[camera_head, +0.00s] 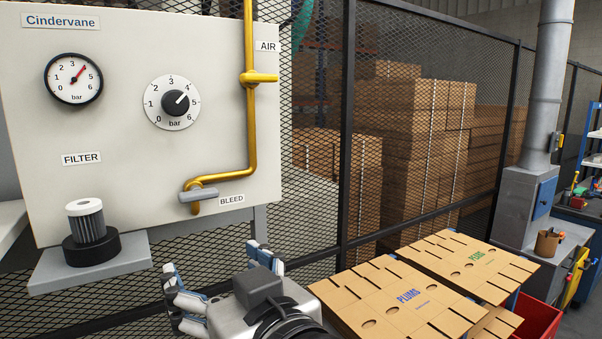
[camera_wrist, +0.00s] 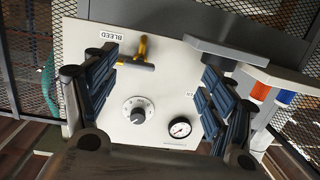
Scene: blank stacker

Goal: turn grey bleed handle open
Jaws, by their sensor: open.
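The grey bleed handle (camera_head: 198,195) is a short bar on the lower end of the yellow pipe (camera_head: 252,130), left of the BLEED label (camera_head: 231,200). It lies nearly level, across the short downward outlet. My gripper (camera_head: 212,262) is below and in front of it, open and empty, with its fingers apart. In the wrist view, which shows the panel upside down, the bleed handle (camera_wrist: 136,65) appears between the spread fingers, nearer the left one. My gripper (camera_wrist: 160,85) is not touching it.
The white panel (camera_head: 130,130) carries a gauge (camera_head: 73,79), a dial (camera_head: 172,102) and a yellow AIR handle (camera_head: 263,78). A filter (camera_head: 88,225) stands on a grey shelf at lower left. Mesh fencing is behind. Flat cardboard blanks (camera_head: 400,300) lie at lower right.

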